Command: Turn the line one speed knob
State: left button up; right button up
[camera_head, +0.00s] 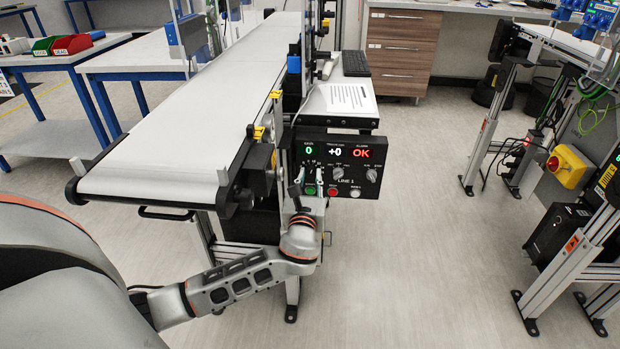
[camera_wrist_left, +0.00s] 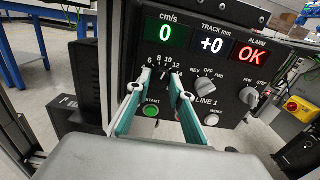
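The LINE 1 control panel (camera_head: 351,166) stands at the near end of the conveyor and fills the upper wrist view (camera_wrist_left: 215,58). Its green cm/s display (camera_wrist_left: 164,32) reads 0. The speed dial (camera_wrist_left: 164,74), marked 6 to 12, sits below that display; its knob is mostly hidden around my fingertips. My left gripper (camera_head: 308,178) is in front of the panel's left part. In the wrist view its two teal-padded fingers (camera_wrist_left: 160,82) are apart, one on each side of the dial. I cannot tell whether they touch the knob. My right gripper is not in view.
The REV/OFF/FWD selector (camera_wrist_left: 205,86) is just right of my fingers. Open floor (camera_head: 430,250) lies right of the panel.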

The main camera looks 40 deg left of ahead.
pick_arm(q)
jog(key=shift+n, duration=0.4)
grip_shut()
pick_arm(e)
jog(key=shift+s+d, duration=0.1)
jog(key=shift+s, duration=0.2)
pick_arm(q)
jog(key=shift+r+n+p, duration=0.1)
jog(key=shift+n+p, duration=0.25)
jog(key=shift+n, duration=2.15)
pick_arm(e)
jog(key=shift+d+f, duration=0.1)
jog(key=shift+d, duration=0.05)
pick_arm(q)
jog(key=o, duration=1)
grip_release()
jog(key=shift+o, duration=0.2)
